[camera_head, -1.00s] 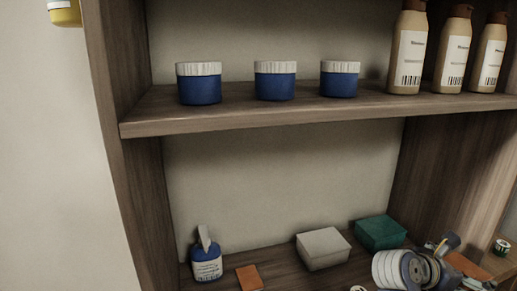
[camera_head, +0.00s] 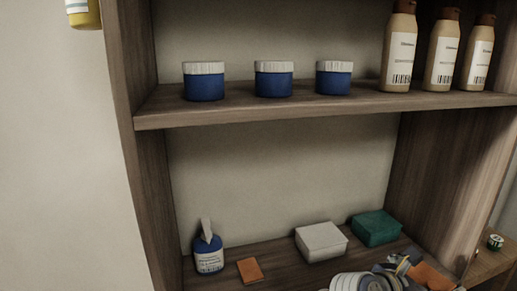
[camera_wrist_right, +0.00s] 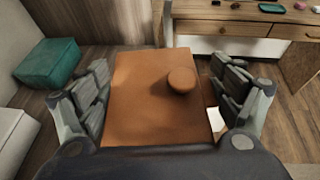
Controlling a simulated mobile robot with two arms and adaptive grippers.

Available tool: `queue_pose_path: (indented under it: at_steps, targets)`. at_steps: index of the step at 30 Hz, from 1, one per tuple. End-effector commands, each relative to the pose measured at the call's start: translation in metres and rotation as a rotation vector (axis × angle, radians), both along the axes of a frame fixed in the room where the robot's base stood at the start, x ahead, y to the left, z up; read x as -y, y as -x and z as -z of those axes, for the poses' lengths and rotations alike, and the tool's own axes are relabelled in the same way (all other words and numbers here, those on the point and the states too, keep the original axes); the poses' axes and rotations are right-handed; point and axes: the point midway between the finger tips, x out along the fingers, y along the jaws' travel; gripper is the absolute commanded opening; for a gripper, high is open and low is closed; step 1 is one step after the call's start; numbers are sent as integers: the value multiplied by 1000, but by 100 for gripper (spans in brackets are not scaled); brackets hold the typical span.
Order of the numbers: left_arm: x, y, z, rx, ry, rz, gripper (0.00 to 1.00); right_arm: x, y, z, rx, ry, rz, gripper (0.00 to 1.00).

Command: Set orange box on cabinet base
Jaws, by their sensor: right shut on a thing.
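The orange box (camera_wrist_right: 150,95), with a round orange knob on its face, sits between the fingers of my right gripper (camera_wrist_right: 165,97) in the right wrist view. My right gripper is shut on it. In the head view, part of the orange box (camera_head: 432,276) shows at the lower right beside my right gripper (camera_head: 400,266). The cabinet base (camera_head: 285,268) is the lowest board. The gripper is in front of the green box and close to the base; I cannot tell whether the box touches it. My left gripper is not in view.
On the base stand a blue bottle (camera_head: 208,257), a small flat orange piece (camera_head: 250,270), a white box (camera_head: 321,241) and a green box (camera_head: 376,228). Blue jars (camera_head: 273,80) and tan bottles (camera_head: 399,50) stand on the shelf (camera_head: 300,108) above. A desk (camera_wrist_right: 235,20) shows in the wrist view.

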Motion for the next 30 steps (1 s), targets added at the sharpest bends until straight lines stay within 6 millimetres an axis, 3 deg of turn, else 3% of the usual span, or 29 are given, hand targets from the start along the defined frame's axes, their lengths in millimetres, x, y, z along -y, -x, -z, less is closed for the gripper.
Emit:
queue_pose_path:
  at_steps: [9,15,22,30]
  targets:
    - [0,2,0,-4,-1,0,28,-101,42,20,-3,0,-150,52]
    - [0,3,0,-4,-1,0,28,-144,72,30,-1,0,-220,52]
    - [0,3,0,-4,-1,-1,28,-161,86,34,0,-5,-247,52]
    - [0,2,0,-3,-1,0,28,-157,85,34,2,3,-284,52]
